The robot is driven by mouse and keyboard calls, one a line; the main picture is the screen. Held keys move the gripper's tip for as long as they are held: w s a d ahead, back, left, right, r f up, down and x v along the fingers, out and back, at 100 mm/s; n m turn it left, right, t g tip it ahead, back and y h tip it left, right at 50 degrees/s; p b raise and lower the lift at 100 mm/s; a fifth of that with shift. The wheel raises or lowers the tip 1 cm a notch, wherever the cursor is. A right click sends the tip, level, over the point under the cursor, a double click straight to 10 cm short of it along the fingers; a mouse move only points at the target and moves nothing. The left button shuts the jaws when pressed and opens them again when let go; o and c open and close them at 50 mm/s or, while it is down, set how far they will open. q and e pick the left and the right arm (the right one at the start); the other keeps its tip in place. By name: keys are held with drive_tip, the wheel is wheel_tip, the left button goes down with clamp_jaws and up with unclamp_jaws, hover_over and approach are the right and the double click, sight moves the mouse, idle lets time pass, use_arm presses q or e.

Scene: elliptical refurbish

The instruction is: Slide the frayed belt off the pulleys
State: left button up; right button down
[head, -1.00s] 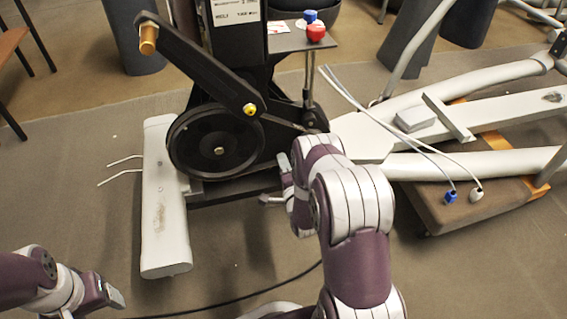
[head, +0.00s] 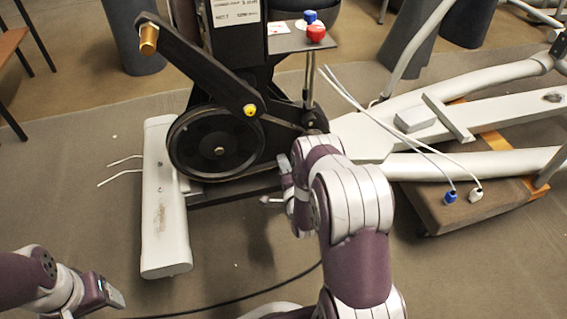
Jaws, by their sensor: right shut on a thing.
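The large black pulley (head: 196,153) stands upright on the machine's frame, with the crank arm in front of its upper right. The frayed belt (head: 262,172) is a thin dark line along the lower side of the drive. It is hard to tell from the black frame, and its fraying does not show. My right gripper (head: 274,187) is shut at the belt's lower run, right of the pulley; my own wrist hides much of the grip. The small pulley (head: 315,117) is partly visible behind my wrist. My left gripper (head: 113,296) is low at the left, away from the machine; its jaw opening is unclear.
The black crank arm (head: 195,65) slants across above the pulley. A small shelf holds red (head: 316,33) and blue (head: 310,16) caps. White rails and cables fill the right. Open floor lies in front, crossed by a black cable (head: 262,291).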

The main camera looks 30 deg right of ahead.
drive_tip(key=shift+p+v, duration=1.05)
drive_tip(key=shift+v, duration=0.7)
idle(2.1)
drive_tip(key=shift+s, duration=0.35)
idle(0.4)
drive_tip(key=p+v, duration=0.3)
drive_tip(key=v, duration=0.9)
drive_tip(key=shift+p, duration=0.35)
drive_tip(key=shift+w, duration=0.1)
